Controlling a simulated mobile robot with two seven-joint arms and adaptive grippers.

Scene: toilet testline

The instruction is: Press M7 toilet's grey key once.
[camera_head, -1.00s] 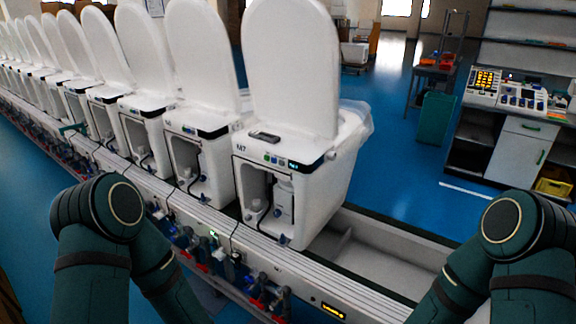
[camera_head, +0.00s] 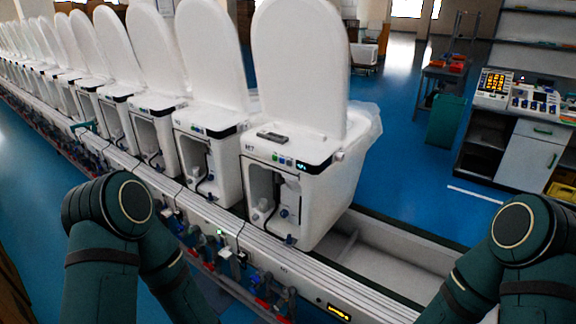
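The M7 toilet (camera_head: 320,190) is the nearest white unit at the right end of the row, with its tall lid raised. Its "M7" label and a dark control strip with small keys (camera_head: 283,158) run along the top front edge. One key looks green; which key is grey is too small to tell. A dark flat piece (camera_head: 271,137) lies on top behind the strip. The front is open and shows hoses and fittings inside. Only my two green arms show, at the lower left and lower right; neither gripper is in view.
A row of similar toilets (camera_head: 213,120) with raised lids stretches to the far left along the line's rail (camera_head: 200,208). An empty trough (camera_head: 395,258) lies right of M7. A counter with button panels (camera_head: 495,85) and a green bin (camera_head: 445,120) stand at the back right.

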